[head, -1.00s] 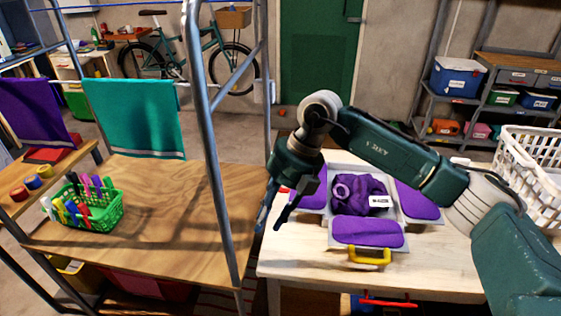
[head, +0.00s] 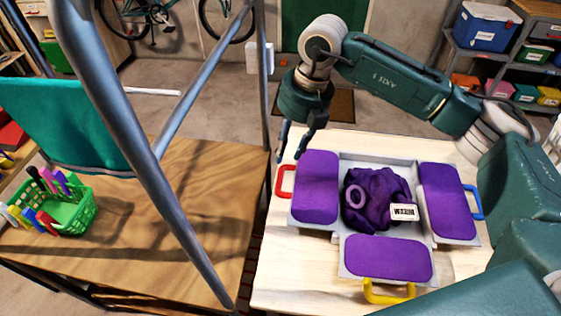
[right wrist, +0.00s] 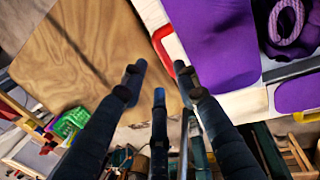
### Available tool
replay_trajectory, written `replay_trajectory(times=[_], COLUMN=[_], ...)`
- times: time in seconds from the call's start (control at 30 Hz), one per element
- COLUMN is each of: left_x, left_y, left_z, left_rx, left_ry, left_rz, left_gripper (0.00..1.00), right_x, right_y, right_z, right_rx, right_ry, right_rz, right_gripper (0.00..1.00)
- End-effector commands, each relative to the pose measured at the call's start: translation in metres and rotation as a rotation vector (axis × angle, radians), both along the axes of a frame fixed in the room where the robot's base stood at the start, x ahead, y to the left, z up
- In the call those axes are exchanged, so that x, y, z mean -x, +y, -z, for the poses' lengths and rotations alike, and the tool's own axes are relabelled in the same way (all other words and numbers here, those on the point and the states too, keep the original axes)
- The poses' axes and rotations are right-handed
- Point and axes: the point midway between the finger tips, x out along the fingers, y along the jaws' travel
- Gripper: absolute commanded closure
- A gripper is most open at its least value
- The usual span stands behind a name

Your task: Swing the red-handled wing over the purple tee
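The folding board lies flat on the pale table with three purple-padded wings around its middle. The red-handled wing (head: 316,190) is on the left, lying open outward; its red handle (head: 285,182) sticks out on the left side. The purple tee (head: 374,190) lies bunched on the middle panel with a white label on it. My right gripper (head: 290,156) is open and empty, above the table near the far end of the red handle. In the right wrist view its fingers (right wrist: 161,84) are spread, with the red handle (right wrist: 164,45) just beyond the right finger. My left gripper is out of view.
The blue-handled wing (head: 448,203) and yellow-handled wing (head: 388,259) also lie open outward. A metal rack post (head: 140,150) rises left of the pale table. A green basket of markers (head: 68,216) stands on the wooden table at left.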

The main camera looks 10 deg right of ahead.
Motion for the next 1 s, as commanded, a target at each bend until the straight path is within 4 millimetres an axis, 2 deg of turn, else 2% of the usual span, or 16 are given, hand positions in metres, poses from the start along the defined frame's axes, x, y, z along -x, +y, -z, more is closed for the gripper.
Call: replay_trajectory(times=[0.1,0.2,0.4,0.6,0.87,1.0], left_x=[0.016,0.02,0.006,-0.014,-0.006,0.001], left_y=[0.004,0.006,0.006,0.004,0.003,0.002], left_z=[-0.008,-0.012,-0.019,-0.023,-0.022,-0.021], left_rx=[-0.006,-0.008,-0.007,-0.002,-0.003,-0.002], left_ry=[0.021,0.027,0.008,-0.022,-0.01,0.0], left_rz=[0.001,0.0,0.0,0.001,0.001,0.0], left_gripper=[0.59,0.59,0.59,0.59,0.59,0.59], right_x=[-0.001,-0.002,-0.006,-0.007,-0.007,-0.007], right_y=[0.005,0.008,0.014,0.016,0.016,0.016], right_z=[0.022,0.041,0.071,0.084,0.085,0.085], right_rx=[0.0,0.0,-0.001,-0.001,-0.001,-0.001], right_ry=[0.005,0.005,0.002,0.0,-0.001,-0.001], right_rz=[-0.001,-0.001,0.001,-0.001,-0.001,-0.001], right_gripper=[0.7,0.7,0.7,0.7,0.7,0.97])
